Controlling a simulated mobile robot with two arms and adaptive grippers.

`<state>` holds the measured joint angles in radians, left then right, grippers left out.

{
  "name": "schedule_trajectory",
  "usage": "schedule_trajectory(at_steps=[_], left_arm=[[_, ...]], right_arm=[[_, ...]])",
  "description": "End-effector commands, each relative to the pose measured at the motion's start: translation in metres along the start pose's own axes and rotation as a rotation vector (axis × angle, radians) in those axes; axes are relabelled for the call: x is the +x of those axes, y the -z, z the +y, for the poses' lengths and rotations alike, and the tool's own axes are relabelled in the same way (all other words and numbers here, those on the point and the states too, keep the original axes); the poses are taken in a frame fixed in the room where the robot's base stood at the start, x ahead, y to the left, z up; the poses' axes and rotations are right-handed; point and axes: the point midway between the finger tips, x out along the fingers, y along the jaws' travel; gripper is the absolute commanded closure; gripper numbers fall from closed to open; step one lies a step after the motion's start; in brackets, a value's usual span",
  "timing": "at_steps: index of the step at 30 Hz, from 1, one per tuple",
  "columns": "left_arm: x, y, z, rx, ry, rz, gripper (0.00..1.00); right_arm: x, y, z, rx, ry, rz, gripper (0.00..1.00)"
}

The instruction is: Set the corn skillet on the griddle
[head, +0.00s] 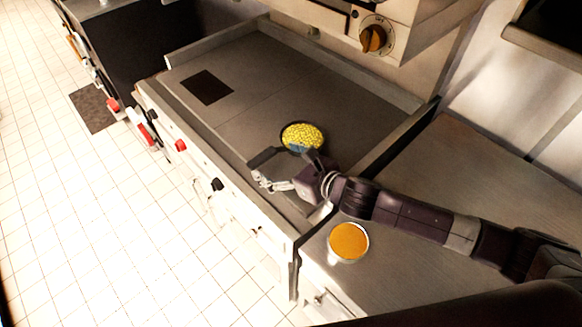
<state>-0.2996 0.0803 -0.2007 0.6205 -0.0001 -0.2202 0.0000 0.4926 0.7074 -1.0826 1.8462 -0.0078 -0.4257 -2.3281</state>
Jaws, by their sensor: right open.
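The corn skillet (302,136) is a small dark round pan filled with yellow corn. It rests on the flat grey griddle (262,82), toward its right part. My right gripper (275,164) is open at the skillet's near side, over the griddle's front right area. Part of the skillet's near edge, where something blue shows, is hidden by the gripper; I cannot tell whether they touch. My left gripper is not in view.
A round container with orange contents (348,241) stands on the counter (440,180) right of the griddle, below my right arm. A dark square (206,87) lies on the griddle's left part. Raised walls edge the griddle. Knobs line its front.

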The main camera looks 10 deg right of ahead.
Motion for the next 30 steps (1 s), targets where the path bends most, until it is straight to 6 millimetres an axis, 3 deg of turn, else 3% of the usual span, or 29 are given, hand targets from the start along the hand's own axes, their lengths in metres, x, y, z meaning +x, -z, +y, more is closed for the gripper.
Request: schedule_trajectory(at_steps=[6,12,30], left_arm=[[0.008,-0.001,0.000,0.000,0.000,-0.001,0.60],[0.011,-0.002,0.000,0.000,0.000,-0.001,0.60],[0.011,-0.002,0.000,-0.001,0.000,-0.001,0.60]], right_arm=[[-0.036,0.002,0.000,-0.002,0.000,0.000,0.14],[-0.055,0.001,-0.001,0.000,0.001,0.000,0.14],[-0.059,0.000,0.000,0.001,0.000,-0.001,0.14]])
